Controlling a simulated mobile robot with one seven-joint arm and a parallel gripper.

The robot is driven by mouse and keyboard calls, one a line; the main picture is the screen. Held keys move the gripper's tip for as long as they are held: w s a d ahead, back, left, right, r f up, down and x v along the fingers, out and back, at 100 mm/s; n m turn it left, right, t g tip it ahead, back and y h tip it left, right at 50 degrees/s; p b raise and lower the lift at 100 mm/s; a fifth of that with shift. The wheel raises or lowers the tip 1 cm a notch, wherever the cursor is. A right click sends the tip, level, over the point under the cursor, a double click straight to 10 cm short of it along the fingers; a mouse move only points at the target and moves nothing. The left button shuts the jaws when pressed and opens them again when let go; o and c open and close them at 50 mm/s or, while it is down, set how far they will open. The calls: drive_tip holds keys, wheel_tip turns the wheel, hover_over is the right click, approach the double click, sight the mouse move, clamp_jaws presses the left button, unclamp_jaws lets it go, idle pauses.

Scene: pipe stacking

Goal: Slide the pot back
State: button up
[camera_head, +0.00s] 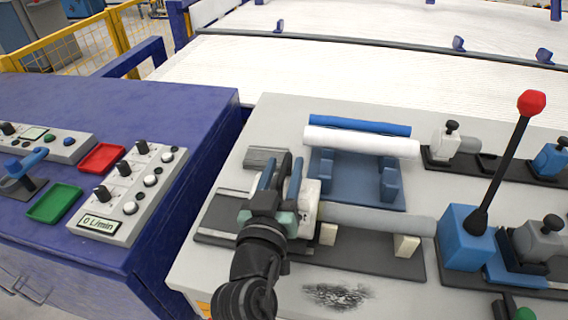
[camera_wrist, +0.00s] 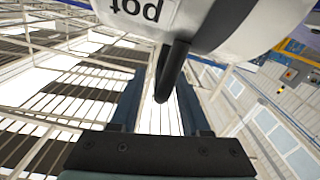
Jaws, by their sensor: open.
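The white pot (camera_head: 308,203) sits at the left end of a grey pipe on the grey bench, partly hidden behind my gripper (camera_head: 281,172). In the wrist view the pot (camera_wrist: 245,22) fills the top, with an upside-down "pot" label and a black handle (camera_wrist: 172,70) sticking out. My gripper (camera_wrist: 158,108) is open, with its two fingers on either side of the handle in that view. I cannot tell whether they touch it.
The grey pipe (camera_head: 380,219) rests on white supports. A red-knobbed lever (camera_head: 505,165) stands at right. A control panel (camera_head: 128,190) is at left.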

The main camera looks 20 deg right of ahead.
drive_tip(key=shift+w+d, duration=0.15)
drive_tip(key=shift+w, duration=0.1)
clamp_jaws()
idle(1.4)
